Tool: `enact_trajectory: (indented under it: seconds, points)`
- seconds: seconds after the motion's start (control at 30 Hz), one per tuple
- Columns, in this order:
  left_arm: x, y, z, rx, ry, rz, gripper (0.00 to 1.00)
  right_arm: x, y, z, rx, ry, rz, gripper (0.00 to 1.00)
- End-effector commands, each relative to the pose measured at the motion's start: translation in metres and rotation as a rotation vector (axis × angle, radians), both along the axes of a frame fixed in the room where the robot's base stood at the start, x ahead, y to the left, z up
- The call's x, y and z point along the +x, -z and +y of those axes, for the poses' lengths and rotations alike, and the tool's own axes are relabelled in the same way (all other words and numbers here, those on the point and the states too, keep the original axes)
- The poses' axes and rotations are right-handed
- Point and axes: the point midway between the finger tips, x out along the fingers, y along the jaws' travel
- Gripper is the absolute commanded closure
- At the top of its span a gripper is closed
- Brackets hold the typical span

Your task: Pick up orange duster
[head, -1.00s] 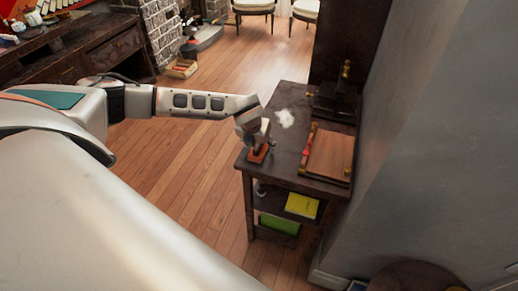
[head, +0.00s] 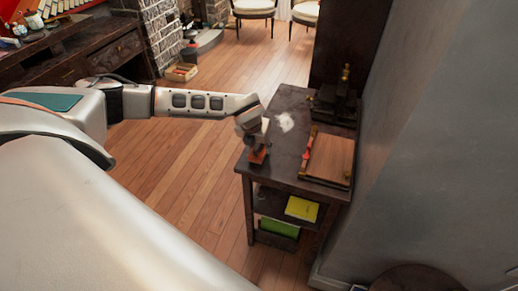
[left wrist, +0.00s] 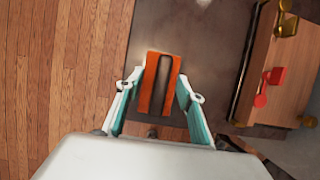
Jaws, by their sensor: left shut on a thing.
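The orange duster (left wrist: 151,84) is a small orange block with a dark strip along its middle, seen in the left wrist view between my left gripper's fingers. In the head view the orange duster (head: 258,157) is at the near left corner of the dark table top (head: 282,164), under my left gripper (head: 257,146). My left gripper, with pale and teal fingers (left wrist: 156,95) in the left wrist view, is shut on the duster. I cannot tell whether the duster touches the table. My right gripper is not in view.
A wooden board with brass fittings (head: 328,159) and a red item (head: 306,154) lies on the table's right side. A dark object (head: 334,104) stands at the back. Yellow (head: 301,208) and green (head: 279,226) items sit on lower shelves. A grey wall rises at right.

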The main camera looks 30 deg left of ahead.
Motion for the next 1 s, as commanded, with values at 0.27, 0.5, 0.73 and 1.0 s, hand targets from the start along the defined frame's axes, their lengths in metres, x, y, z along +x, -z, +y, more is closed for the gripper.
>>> enact_trajectory:
  seconds: [0.27,0.5,0.73,1.0]
  points:
    - [0.001,-0.062,0.001,-0.001,0.000,-0.006,0.84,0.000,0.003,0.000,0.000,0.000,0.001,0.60]
    - [0.001,-0.129,0.000,-0.001,0.000,-0.006,0.84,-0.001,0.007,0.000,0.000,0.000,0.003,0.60]
    - [0.001,-0.169,0.000,-0.001,0.000,-0.003,0.84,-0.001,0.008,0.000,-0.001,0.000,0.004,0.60]
    - [0.000,-0.185,0.000,0.000,-0.001,0.000,0.84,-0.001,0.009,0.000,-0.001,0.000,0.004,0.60]
